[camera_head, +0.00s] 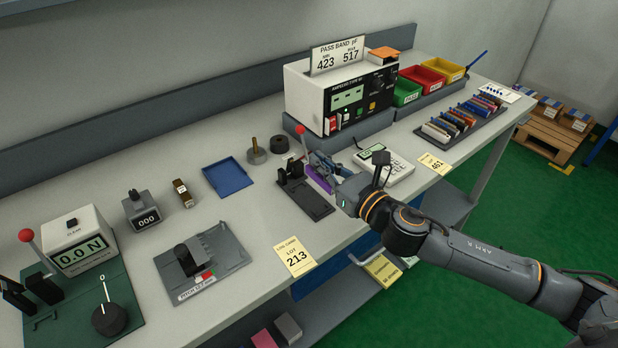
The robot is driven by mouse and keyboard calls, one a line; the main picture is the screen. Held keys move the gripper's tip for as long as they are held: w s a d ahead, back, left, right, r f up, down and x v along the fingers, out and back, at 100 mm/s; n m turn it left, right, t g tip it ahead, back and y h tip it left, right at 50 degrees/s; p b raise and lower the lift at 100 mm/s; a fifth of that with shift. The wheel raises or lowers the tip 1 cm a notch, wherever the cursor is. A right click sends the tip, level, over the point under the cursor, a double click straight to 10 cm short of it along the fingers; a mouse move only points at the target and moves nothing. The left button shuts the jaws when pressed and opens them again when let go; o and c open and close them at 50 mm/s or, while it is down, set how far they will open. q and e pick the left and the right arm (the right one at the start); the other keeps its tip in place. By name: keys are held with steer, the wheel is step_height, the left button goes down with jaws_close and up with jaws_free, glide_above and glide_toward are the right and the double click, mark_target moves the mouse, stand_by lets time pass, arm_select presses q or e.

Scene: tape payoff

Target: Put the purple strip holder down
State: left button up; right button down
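The purple strip holder (319,182) is a narrow purple piece near the middle of the bench, at the right side of a black lever fixture (305,199). My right gripper (325,166) reaches in from the right, and its fingers are at the holder, partly covering it. The fingers are small and overlap the holder, so I cannot tell whether they grip it or only stand beside it. I cannot tell whether the holder rests on the fixture or is just above it. My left gripper is not in view.
The meter box (335,95) stands behind the fixture. A keypad device (398,170) lies right of my gripper. The blue tray (228,177) and a grey fixture (225,250) are left.

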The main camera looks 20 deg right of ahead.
steer(key=f, duration=0.1)
steer(key=w+a+f, duration=0.2)
steer(key=f, duration=0.1)
steer(key=shift+w, duration=0.25)
steer(key=shift+f+b, duration=0.65)
steer(key=shift+f, duration=0.75)
steer(key=shift+f, duration=0.1)
steer(key=c, duration=2)
jaws_free()
steer(key=shift+f, duration=0.1)
steer(key=o, duration=0.5)
